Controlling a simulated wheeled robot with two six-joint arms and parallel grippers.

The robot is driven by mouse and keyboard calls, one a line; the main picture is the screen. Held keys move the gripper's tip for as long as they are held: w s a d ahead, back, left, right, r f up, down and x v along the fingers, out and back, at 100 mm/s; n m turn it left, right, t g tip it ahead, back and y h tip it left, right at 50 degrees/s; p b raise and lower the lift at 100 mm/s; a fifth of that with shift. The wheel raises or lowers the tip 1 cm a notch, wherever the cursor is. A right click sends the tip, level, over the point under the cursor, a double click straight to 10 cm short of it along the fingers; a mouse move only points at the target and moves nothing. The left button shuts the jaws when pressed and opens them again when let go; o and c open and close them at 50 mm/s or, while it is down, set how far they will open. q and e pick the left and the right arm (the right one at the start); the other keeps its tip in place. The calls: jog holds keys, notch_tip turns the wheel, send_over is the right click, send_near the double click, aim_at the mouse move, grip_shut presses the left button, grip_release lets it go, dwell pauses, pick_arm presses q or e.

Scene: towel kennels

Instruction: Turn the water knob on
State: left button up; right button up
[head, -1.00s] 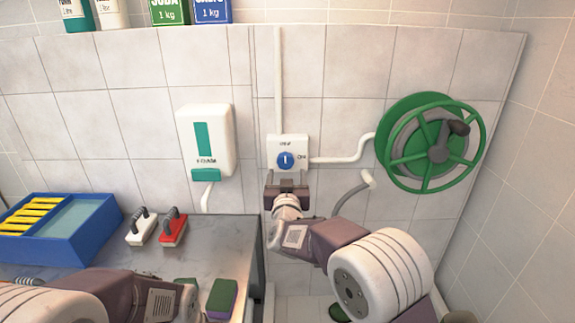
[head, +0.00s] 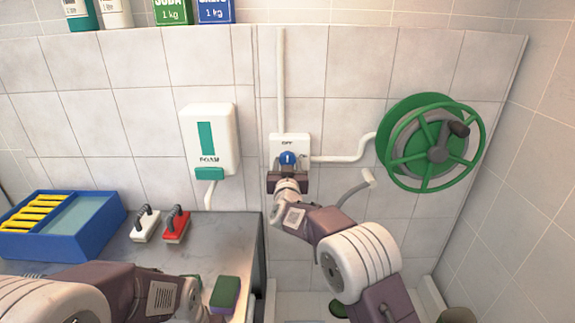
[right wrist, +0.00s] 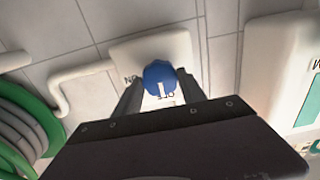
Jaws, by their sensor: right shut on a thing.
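The blue water knob (head: 288,158) sits on a white box (head: 276,142) on the tiled wall, with a white mark on its face. "OFF" is printed above it in the head view; part of the lettering is covered by my gripper. My right gripper (head: 287,168) is at the knob from below. In the right wrist view its two fingers stand on either side of the knob (right wrist: 160,78) and are shut on it. The knob's white mark points toward the "OFF" lettering. My left arm is low at the left in the head view; its fingertips are not clearly shown.
A green hose reel (head: 430,143) hangs at the right, joined to the box by a white pipe (head: 345,155). A foam dispenser (head: 209,140) is on the wall to the left. A counter (head: 215,235) holds a blue tray (head: 85,245), two brushes and a sponge (head: 225,293).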

jog(key=m+b, duration=0.2)
jog(key=m, duration=0.1)
jog(key=shift+f+m, duration=0.15)
jog(key=shift+m, duration=0.15)
jog(key=m+b, duration=0.3)
jog(key=m, duration=0.2)
jog(key=shift+m+b, duration=0.3)
jog(key=m+b, duration=0.2)
jog(key=m, duration=0.2)
jog(key=shift+m+b, duration=1.1)
jog(key=shift+m, duration=1.3)
jog(key=o, duration=1.4)
